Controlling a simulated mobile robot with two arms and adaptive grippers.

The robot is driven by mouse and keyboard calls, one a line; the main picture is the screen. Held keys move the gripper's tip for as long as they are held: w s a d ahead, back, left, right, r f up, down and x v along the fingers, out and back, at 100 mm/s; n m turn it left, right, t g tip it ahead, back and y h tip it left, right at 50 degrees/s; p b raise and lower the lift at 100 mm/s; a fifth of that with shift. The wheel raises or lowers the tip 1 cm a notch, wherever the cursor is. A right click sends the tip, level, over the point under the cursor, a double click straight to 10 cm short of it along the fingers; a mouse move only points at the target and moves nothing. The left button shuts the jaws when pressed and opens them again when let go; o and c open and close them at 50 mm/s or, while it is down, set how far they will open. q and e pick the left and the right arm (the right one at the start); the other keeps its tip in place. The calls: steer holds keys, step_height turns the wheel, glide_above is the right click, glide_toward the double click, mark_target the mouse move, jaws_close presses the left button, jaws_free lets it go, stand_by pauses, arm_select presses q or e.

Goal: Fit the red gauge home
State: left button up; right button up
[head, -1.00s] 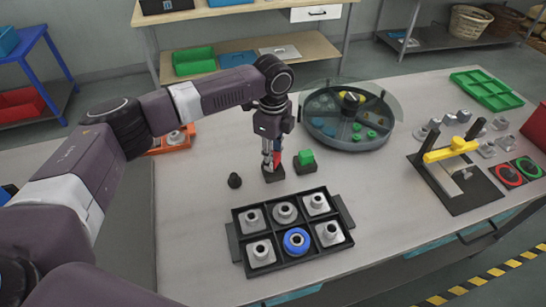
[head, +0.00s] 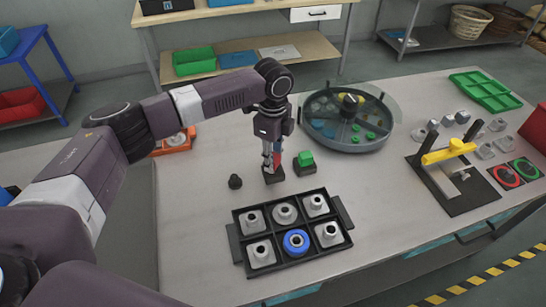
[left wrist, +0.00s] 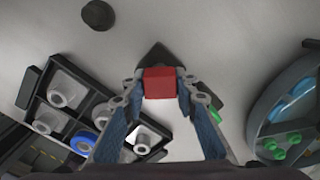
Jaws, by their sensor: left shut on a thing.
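The red gauge (left wrist: 160,82) is a small red block. In the left wrist view it sits between the tips of my left gripper (left wrist: 159,84), which is shut on it. The gripper (head: 271,158) points down in the head view, with a sliver of red (head: 278,158) showing beside its fingers. A dark base block (head: 274,176) lies on the table right under the gauge. It also shows behind the gauge in the left wrist view (left wrist: 158,56), turned relative to it. The fingers hide the meeting of gauge and base, so I cannot tell how deep the gauge sits. My right gripper is out of view.
A green gauge (head: 306,158) stands in a similar dark block just to the right. A small black knob (head: 235,182) is at left. A black tray (head: 240,272) with several metal parts and a blue ring lies in front. A round tank (head: 350,144) stands behind right.

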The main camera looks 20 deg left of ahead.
arm_select(q)
steer(key=shift+f, duration=0.95)
stand_by(0.9)
stand_by(1.2)
steer(key=shift+f+p, duration=0.1)
steer(key=shift+p, duration=0.8)
stand_by(2.5)
steer(key=shift+s+f+p, duration=0.15)
steer(key=shift+p, duration=0.15)
stand_by(1.1)
